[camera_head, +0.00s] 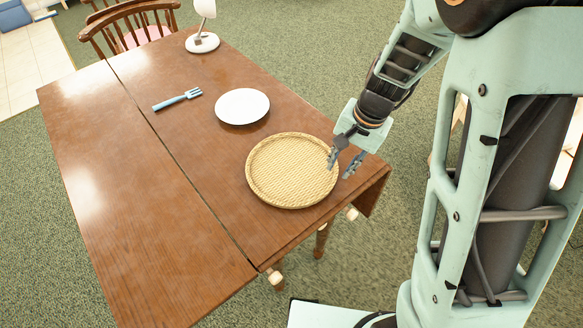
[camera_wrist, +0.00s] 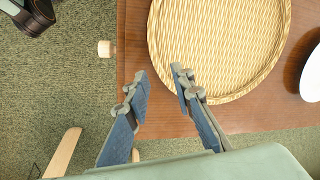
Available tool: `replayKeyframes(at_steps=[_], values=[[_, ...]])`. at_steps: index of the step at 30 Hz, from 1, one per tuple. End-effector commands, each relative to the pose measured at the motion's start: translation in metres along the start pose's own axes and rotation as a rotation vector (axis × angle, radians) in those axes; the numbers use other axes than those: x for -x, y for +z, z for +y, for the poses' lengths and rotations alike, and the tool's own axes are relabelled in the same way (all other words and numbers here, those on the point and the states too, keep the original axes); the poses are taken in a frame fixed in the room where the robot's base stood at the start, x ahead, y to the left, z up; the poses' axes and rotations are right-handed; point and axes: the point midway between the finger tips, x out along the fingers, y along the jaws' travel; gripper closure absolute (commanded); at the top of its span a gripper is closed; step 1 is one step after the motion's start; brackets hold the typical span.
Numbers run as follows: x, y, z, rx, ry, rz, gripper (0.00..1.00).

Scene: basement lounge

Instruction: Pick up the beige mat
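The beige mat (camera_head: 290,170) is a round, woven, tray-like piece with a raised rim. It lies flat on the brown wooden table near its right end. It also fills the upper right of the wrist view (camera_wrist: 215,45). My gripper (camera_head: 342,168) is at the mat's right rim in the head view, with its fingers apart. In the wrist view my gripper (camera_wrist: 160,82) has two open fingers with nothing between them. One fingertip overlaps the mat's rim in the picture and the other lies outside it. I cannot tell whether they touch the mat.
The table (camera_head: 160,190) has a wide clear area at the left and front. A white lamp (camera_head: 203,41) stands at the far end. A wooden chair (camera_head: 130,27) is behind.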

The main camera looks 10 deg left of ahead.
Motion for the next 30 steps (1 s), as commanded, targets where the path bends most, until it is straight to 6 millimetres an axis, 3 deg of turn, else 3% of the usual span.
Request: replayKeyframes(at_steps=[12, 21, 27, 30], values=[[-0.051, -0.001, 0.001, -0.001, 0.001, -0.002, 0.78], [-0.056, -0.001, 0.0, -0.001, 0.0, 0.001, 0.78], [-0.056, -0.001, 0.0, -0.001, 0.0, 0.0, 0.98], [-0.056, -0.001, 0.0, -0.001, 0.0, 0.0, 1.0]])
